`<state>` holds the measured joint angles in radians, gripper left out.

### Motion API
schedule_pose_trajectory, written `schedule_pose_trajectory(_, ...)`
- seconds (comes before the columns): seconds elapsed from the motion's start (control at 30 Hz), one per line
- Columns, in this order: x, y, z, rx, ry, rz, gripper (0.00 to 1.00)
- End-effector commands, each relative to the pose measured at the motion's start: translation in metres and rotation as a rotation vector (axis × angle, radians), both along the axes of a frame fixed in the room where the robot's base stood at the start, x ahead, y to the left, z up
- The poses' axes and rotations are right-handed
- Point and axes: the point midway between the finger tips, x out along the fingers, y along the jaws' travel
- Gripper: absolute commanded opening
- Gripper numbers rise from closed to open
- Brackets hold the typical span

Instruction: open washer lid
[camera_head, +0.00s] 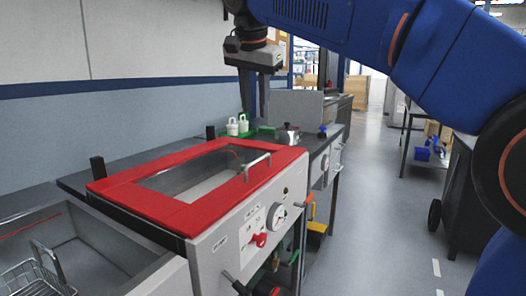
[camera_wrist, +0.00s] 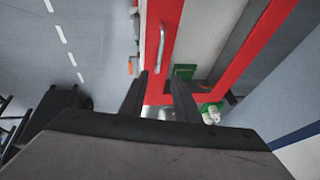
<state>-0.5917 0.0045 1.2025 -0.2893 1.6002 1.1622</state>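The washer lid (camera_head: 160,206) is a red frame around a clear window, lying shut and flat on the grey washer (camera_head: 235,234). Its silver bar handle (camera_head: 258,165) stands along the front right edge. My gripper (camera_head: 254,110) points down, apart from the lid, and appears above the lid's far right end in the head view. In the wrist view my gripper (camera_wrist: 161,78) has its two fingers apart with nothing between them. There the handle (camera_wrist: 160,48) shows just beyond the fingertips, on the red lid (camera_wrist: 240,65).
White bottles (camera_head: 237,126) stand by a green tray (camera_head: 264,132) on the bench past the washer. A metal part (camera_head: 288,135) sits nearby. An open basin with a wire basket (camera_head: 40,270) is at left. The aisle floor (camera_head: 370,200) at right is clear.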

Motion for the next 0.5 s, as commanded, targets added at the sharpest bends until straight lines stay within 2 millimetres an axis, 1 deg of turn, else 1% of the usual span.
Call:
schedule_pose_trajectory(0.17, 0.009, -0.002, -0.022, -0.003, 0.003, 0.0, 0.29)
schedule_pose_trajectory(0.5, 0.034, -0.006, -0.077, -0.002, 0.003, 0.0, 0.29)
